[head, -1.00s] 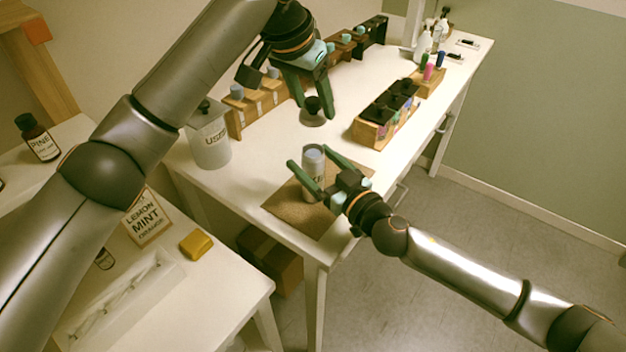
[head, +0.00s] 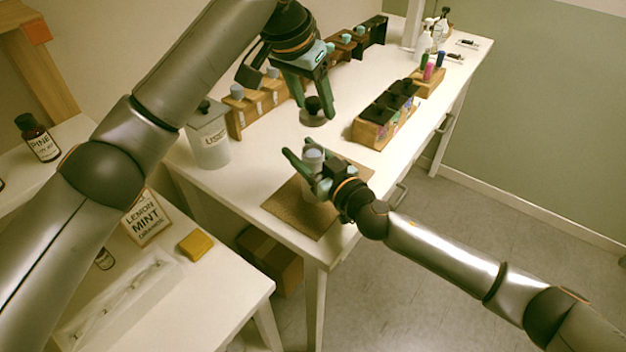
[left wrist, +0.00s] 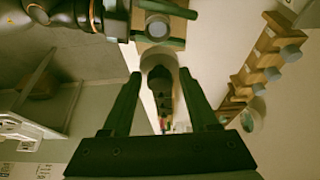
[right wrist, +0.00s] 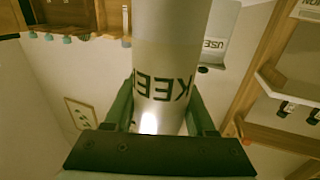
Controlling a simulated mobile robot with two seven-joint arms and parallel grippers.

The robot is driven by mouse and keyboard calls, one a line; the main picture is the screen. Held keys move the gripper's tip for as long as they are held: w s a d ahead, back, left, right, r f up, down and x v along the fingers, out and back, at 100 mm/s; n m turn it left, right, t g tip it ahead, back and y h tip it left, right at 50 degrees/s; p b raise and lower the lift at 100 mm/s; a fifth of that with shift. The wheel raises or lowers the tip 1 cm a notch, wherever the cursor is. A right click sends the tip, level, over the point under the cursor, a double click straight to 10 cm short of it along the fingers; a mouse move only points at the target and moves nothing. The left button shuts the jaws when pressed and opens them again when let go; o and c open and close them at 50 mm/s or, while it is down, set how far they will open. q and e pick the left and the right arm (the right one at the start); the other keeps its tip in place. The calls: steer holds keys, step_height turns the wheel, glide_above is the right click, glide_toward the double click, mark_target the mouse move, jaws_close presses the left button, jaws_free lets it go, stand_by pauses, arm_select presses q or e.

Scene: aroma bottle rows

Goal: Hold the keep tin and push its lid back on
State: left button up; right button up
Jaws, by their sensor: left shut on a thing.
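The keep tin (head: 313,161) stands upright on the brown mat (head: 292,208), its pale blue-grey top showing in the head view. Its KEEP lettering shows upside down in the right wrist view (right wrist: 165,85). My right gripper (head: 297,150) has its fingers on either side of the tin and looks open; contact is unclear. My left gripper (head: 316,108) is shut on the dark knob of a round grey lid (head: 313,121). It holds the lid in the air, apart from the tin and beyond it. The lid shows between the left fingers in the left wrist view (left wrist: 160,72).
A white USE tin (head: 209,140) stands at the table's left edge. A wooden box with black-topped bottles (head: 372,134) is to the right. A wooden rack (head: 262,104) runs along the back. The white table is clear between them.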

mark_target(309, 116)
jaws_close()
stand_by(0.5)
arm_select(q)
steer(key=shift+f, duration=2.5)
steer(key=shift+f, duration=0.9)
steer(key=shift+f, duration=0.6)
steer(key=o, duration=1.4)
